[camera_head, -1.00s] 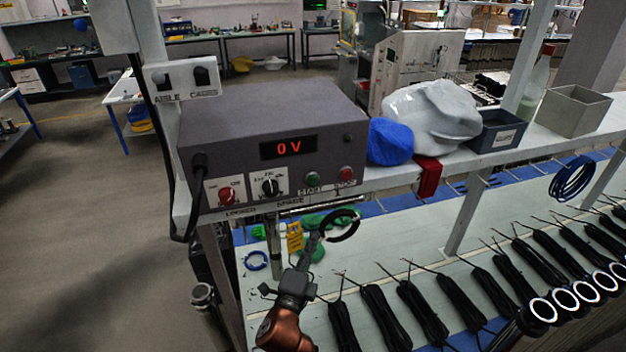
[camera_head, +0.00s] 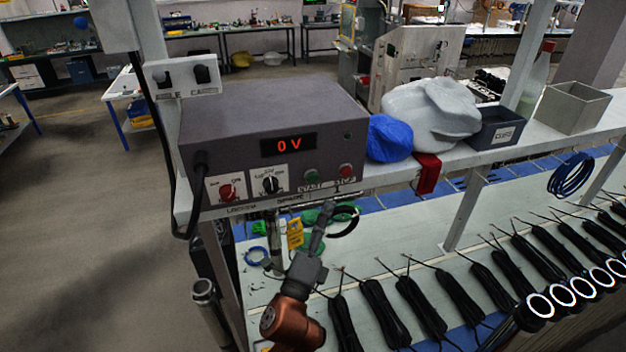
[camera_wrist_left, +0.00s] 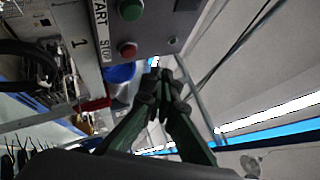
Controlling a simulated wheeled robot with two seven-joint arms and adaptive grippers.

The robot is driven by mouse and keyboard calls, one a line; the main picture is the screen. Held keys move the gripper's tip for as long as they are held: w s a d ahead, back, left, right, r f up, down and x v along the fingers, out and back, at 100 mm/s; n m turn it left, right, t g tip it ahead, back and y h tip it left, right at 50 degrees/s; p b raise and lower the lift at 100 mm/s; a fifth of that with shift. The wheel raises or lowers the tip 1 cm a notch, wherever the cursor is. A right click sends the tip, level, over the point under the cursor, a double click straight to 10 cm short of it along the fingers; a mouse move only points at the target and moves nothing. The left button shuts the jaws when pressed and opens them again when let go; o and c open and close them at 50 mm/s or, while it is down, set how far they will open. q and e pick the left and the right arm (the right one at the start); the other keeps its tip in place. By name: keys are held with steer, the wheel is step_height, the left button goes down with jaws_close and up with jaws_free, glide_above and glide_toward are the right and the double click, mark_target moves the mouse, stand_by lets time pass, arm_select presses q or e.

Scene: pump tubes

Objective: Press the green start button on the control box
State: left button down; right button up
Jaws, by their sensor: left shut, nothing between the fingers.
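The grey control box (camera_head: 270,130) stands on the upper shelf. Its red display reads 0 V. The green start button (camera_head: 311,175) is at the lower right of its front, above a START label, with the red stop button (camera_head: 346,171) to its right. Both also show in the left wrist view, green (camera_wrist_left: 131,10) at the top edge and red (camera_wrist_left: 127,50) below it. My left gripper (camera_head: 325,207) is below the box front, under the start button, pointing up. Its fingers (camera_wrist_left: 160,72) are shut and empty, apart from the buttons. My right gripper is not in view.
A red rotary switch (camera_head: 227,191) and a black selector knob (camera_head: 270,185) are left of the buttons. A blue cloth (camera_head: 389,138), a white bag (camera_head: 432,113) and a red cloth (camera_head: 427,172) lie right of the box. Several black tube bundles lie on the lower shelf.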

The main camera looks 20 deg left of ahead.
mark_target(318, 176)
arm_select(q)
steer(key=w+a, duration=0.4)
steer(key=w, duration=0.2)
steer(key=shift+w+a+b, duration=0.25)
steer(key=shift+b, duration=0.05)
steer(key=shift+w, duration=0.1)
stand_by(1.2)
steer(key=shift+w+a, duration=0.2)
steer(key=shift+w, duration=0.05)
steer(key=shift+w+a, duration=0.35)
steer(key=shift+w, duration=0.15)
stand_by(1.1)
steer(key=shift+s+d+p, duration=0.3)
steer(key=shift+s+d, duration=0.25)
steer(key=shift+s, duration=0.3)
steer(key=shift+s+d+p, duration=0.2)
steer(key=shift+s+d, duration=0.55)
steer(key=shift+s, duration=0.3)
steer(key=shift+s+d+p, duration=0.2)
steer(key=shift+s+d, duration=0.5)
steer(key=shift+s, duration=0.35)
